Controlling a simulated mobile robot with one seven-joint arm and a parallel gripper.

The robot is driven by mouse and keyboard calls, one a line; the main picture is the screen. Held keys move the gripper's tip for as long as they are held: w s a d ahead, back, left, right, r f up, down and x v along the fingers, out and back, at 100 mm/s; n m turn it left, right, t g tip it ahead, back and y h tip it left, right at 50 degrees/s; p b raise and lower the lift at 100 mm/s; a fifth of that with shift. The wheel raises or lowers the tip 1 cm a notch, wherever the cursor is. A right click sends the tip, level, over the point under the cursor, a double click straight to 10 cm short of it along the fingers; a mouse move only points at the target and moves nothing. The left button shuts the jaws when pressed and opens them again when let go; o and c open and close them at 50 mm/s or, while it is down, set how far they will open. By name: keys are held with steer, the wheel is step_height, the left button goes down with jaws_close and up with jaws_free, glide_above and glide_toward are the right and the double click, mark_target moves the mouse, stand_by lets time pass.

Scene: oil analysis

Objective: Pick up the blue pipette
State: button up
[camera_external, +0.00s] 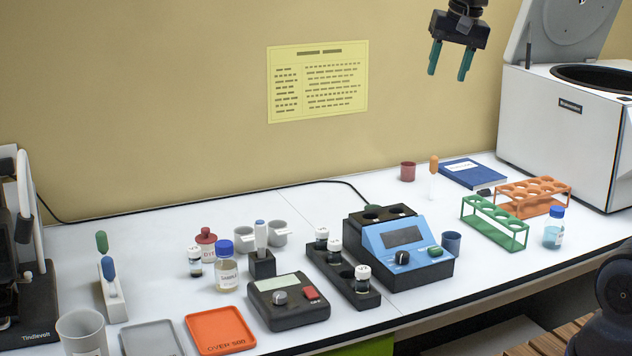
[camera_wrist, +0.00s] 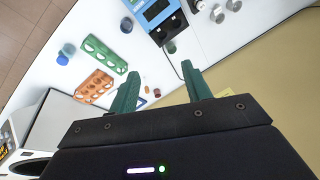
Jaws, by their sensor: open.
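The blue pipette (camera_external: 109,270) has a blue bulb and stands at the far left of the bench in the external view, at a white holder (camera_external: 112,301). Its lower part is hidden. A green-topped pipette (camera_external: 101,243) stands just behind it. My gripper (camera_external: 447,75) is open and empty, high above the bench at the upper right, far from the blue pipette. Its two green fingers also show in the wrist view (camera_wrist: 160,70), with nothing between them. I cannot make out the blue pipette in the wrist view.
An orange-topped pipette (camera_external: 434,166), green rack (camera_external: 494,223), orange rack (camera_external: 533,197) and open-lidded centrifuge (camera_external: 561,125) are at the right. A blue instrument (camera_external: 402,243) stands mid-bench. Near the holder are a beaker (camera_external: 82,332), grey tray (camera_external: 151,339) and orange tray (camera_external: 221,330).

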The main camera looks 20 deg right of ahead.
steer(key=w+a+f+m+g, duration=0.1)
steer(key=w+a+m, duration=0.1)
steer(key=w+a, duration=0.8)
steer(key=w+a+f+m, duration=0.15)
steer(key=w+a, duration=0.45)
steer(key=a, duration=0.8)
steer(key=m+g+h, duration=0.1)
steer(key=m+g, duration=0.1)
steer(key=m, duration=0.5)
glide_above(110, 256)
step_height(110, 256, down, 25)
steer(key=shift+w+d+r, duration=0.1)
steer(key=shift+d+r, duration=0.05)
steer(key=shift+r, duration=0.05)
steer(key=shift+f, duration=0.5)
step_height(110, 256, down, 5)
steer(key=shift+r, duration=0.1)
steer(key=shift+s+a+f, duration=0.1)
steer(key=shift+a+f, duration=0.1)
steer(key=shift+f, duration=0.7)
steer(key=shift+s+a+f, duration=0.1)
steer(key=shift+a+f, duration=0.05)
steer(key=shift+f, duration=0.7)
steer(key=shift+s+a+f, duration=0.1)
steer(key=shift+a+f, duration=0.1)
steer(key=shift+f, duration=0.7)
steer(key=c, duration=1.1)
